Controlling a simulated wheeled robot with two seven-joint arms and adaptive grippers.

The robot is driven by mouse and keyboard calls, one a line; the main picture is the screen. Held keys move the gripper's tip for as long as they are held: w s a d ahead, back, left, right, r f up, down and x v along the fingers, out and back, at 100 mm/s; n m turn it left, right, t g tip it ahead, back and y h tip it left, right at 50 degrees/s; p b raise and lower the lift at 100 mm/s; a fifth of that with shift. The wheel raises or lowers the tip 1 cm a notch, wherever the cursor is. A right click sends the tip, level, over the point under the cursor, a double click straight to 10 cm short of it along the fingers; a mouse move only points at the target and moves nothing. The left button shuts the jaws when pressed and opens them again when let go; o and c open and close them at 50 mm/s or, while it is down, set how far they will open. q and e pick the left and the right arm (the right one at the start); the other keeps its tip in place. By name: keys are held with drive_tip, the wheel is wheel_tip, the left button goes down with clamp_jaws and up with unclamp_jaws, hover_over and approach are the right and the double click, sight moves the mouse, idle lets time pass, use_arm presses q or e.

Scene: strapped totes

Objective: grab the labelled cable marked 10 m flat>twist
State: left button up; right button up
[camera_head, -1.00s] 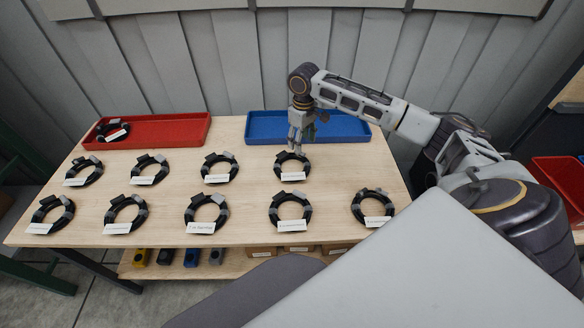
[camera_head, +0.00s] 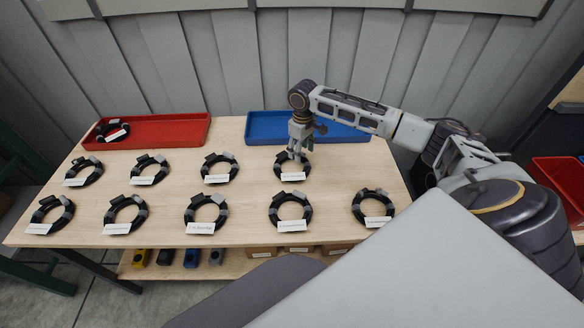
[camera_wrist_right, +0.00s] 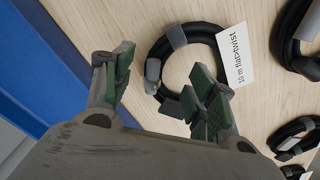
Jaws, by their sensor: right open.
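The cable coil marked 10 m flat>twist (camera_wrist_right: 158,52) is a black loop with grey wraps and a white label (camera_wrist_right: 235,56), readable in the right wrist view. In the head view this coil (camera_head: 281,162) lies in the back row at the right end, below the blue tray. My right gripper (camera_head: 297,155) is above the coil's back edge. In the right wrist view its green-padded fingers (camera_wrist_right: 165,92) are open, with the near part of the coil close to the right finger. I cannot tell whether they touch. My left gripper is not in view.
Several similar labelled coils (camera_head: 207,209) lie in two rows on the wooden table (camera_head: 250,185). A red tray (camera_head: 175,130) holding one coil and an empty-looking blue tray (camera_head: 262,130) stand at the back. Another red bin (camera_head: 560,175) is at far right.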

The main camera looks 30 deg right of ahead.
drive_tip(key=shift+w+d+f, duration=0.1)
drive_tip(key=shift+w+f, duration=0.05)
drive_tip(key=shift+f, duration=1.6)
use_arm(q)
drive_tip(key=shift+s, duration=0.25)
use_arm(e)
clamp_jaws()
drive_tip(key=shift+r, duration=0.1)
wheel_tip(320, 180, up, 9)
drive_tip(key=shift+r, duration=0.1)
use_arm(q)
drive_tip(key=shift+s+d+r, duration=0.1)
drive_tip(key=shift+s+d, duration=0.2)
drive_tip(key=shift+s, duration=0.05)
use_arm(e)
drive_tip(key=shift+r, duration=0.35)
